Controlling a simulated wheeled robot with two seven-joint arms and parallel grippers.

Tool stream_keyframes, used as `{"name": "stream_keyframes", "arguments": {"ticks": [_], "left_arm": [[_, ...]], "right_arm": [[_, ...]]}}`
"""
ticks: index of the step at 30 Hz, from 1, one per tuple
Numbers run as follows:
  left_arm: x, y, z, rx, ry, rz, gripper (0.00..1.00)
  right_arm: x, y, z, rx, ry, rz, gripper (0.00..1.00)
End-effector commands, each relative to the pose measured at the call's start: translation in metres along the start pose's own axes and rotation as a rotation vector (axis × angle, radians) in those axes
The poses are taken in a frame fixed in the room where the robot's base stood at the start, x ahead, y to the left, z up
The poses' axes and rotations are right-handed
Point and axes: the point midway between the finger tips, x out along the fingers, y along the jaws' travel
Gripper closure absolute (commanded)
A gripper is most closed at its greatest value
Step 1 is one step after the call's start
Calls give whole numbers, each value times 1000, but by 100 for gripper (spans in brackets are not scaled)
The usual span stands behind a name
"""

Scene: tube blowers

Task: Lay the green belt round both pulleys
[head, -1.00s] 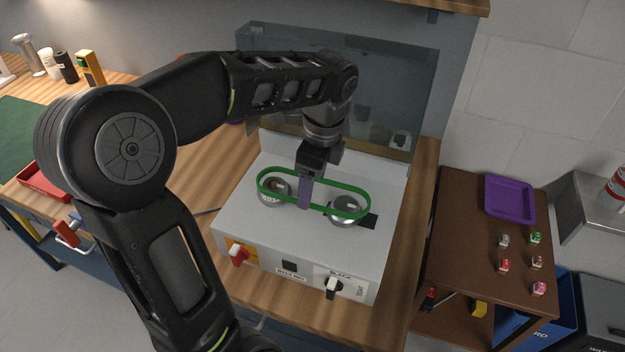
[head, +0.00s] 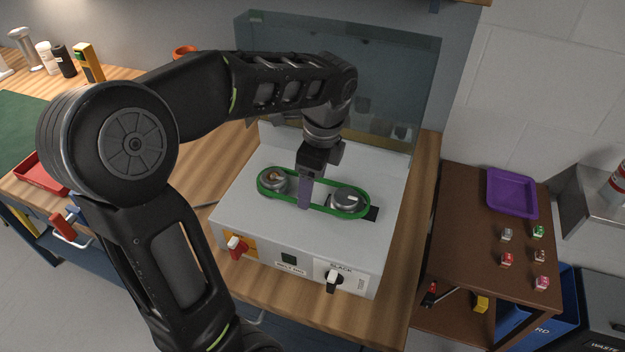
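The green belt (head: 313,177) is a long loop lying round both the left pulley (head: 272,178) and the right pulley (head: 346,199) on top of the white machine (head: 245,213). Both pulley tops show inside the loop. My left gripper (head: 304,200) points down between the pulleys, its purple-grey fingers at the belt's middle. The fingers hide part of the belt, and I cannot see whether they still grip it. My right gripper is not in view.
A brown table (head: 470,250) with a purple tray (head: 511,193) stands to the right.

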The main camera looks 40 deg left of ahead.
Motion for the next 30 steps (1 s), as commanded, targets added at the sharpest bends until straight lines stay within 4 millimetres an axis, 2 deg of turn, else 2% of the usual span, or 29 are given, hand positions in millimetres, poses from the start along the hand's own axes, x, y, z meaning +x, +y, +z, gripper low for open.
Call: {"name": "stream_keyframes", "arguments": {"ticks": [14,15,23,30], "left_arm": [[4,0,0,0,0,0,70],[4,0,0,0,0,0,27],[4,0,0,0,0,0,5],[4,0,0,0,0,0,4]], "right_arm": [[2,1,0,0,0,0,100],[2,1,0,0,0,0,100],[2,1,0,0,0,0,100],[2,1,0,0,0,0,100]]}}
